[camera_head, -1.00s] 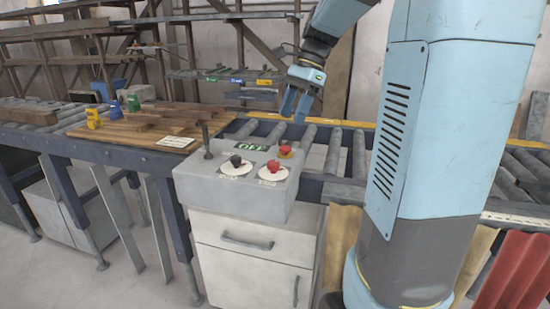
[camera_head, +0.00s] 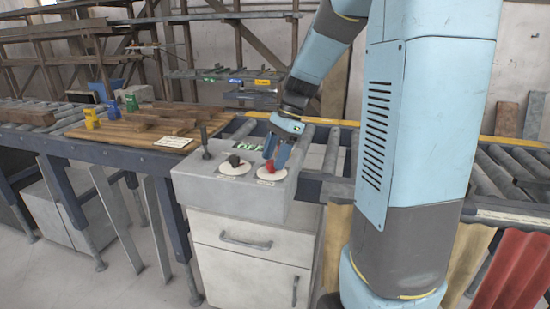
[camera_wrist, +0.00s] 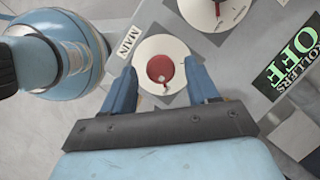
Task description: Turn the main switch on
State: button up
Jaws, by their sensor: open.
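The main switch is a red knob (camera_wrist: 166,73) on a round white dial labelled MAIN in the wrist view. In the head view the red knob (camera_head: 270,167) sits on the right dial of the grey control box (camera_head: 235,188). My gripper (camera_head: 278,152) is over this dial, fingers pointing down. In the wrist view my gripper (camera_wrist: 160,77) is open, with one blue finger on each side of the knob.
A black upright lever (camera_head: 205,142) stands at the box's left edge.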

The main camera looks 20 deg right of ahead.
jog(key=shift+a+f, duration=0.2)
jog(key=shift+f, duration=0.25)
jog(key=c, duration=1)
jog(key=shift+d, duration=0.15)
